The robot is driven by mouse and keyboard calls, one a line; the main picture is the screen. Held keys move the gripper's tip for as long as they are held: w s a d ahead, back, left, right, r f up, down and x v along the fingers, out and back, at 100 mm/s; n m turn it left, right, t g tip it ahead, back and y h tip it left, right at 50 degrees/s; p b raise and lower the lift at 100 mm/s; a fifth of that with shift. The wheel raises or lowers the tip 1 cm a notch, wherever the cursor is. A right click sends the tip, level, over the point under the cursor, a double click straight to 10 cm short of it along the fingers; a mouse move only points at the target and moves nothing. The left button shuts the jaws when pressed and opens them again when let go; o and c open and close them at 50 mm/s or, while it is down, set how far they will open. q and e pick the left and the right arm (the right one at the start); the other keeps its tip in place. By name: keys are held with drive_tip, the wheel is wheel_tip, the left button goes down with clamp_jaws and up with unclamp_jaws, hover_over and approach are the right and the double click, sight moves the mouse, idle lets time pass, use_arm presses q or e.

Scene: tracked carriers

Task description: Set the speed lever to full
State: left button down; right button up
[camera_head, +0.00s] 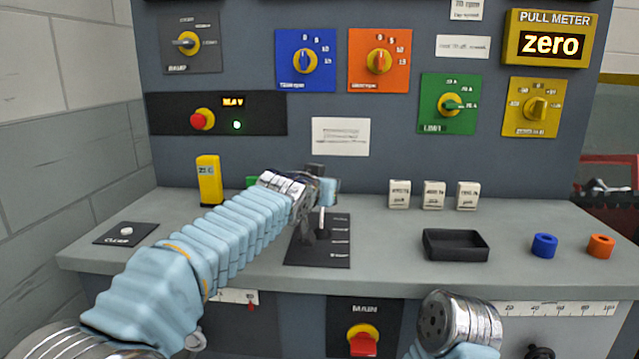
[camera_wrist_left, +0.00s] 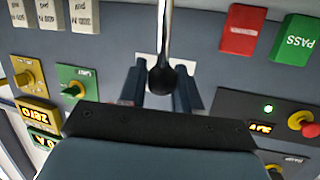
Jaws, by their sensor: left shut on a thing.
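The speed lever stands on a black plate (camera_head: 335,255) with several white scale marks, on the grey desk. Its pale shaft (camera_head: 321,219) shows below my left gripper (camera_head: 318,188), which reaches in from the left. In the left wrist view the lever's black knob (camera_wrist_left: 163,80) and metal shaft sit between the two fingers of my left gripper (camera_wrist_left: 158,88), which is shut on it. In the head view the knob is hidden by the gripper. Which scale mark the lever stands at is unclear. A metal joint of my right arm shows at the bottom right; its fingers do not show.
A yellow block (camera_head: 209,182) stands left of my arm. The pull meter (camera_head: 550,42) reads zero. A red MAIN switch (camera_head: 363,343) is below.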

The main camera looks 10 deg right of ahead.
use_arm(q)
drive_tip(key=shift+w+f, duration=0.4)
drive_tip(key=shift+w, duration=0.05)
drive_tip(key=shift+f, duration=0.15)
drive_tip(key=c, duration=0.9)
unclamp_jaws()
drive_tip(key=shift+w, duration=0.15)
